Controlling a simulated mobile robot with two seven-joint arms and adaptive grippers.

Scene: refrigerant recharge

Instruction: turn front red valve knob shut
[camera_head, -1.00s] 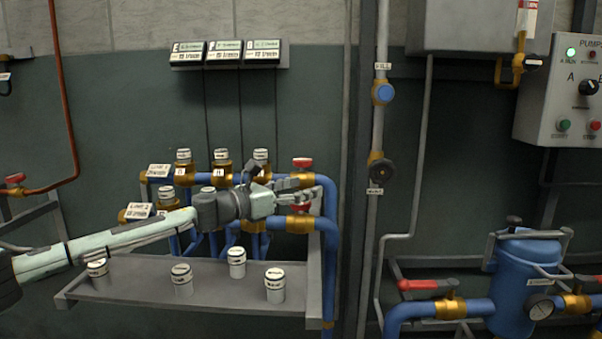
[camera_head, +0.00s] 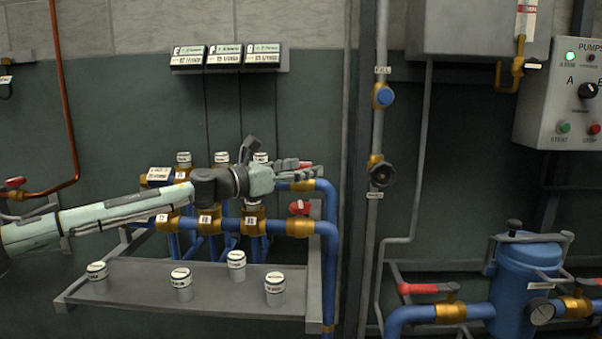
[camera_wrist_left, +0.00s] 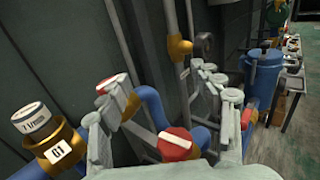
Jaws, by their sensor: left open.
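The front red valve knob (camera_head: 299,207) sits on the brass valve of the lower, nearer blue pipe in the head view. In the left wrist view the front red knob (camera_wrist_left: 175,143) appears between my spread fingers, close to the palm's edge. My left gripper (camera_head: 303,170) is open and empty, pointing right. In the head view it is above the front knob, apart from it, and covers much of the rear valve. The rear red knob (camera_wrist_left: 112,83) shows by the left finger in the wrist view. My right gripper is not in view.
White-capped brass valves (camera_head: 254,217) stand on the blue pipes left of the knob. A grey shelf (camera_head: 130,285) below holds several loose white-capped cylinders. A blue pipe (camera_head: 330,240) drops at the right, with a grey vertical pipe (camera_head: 370,240) beyond. Free room lies above the gripper.

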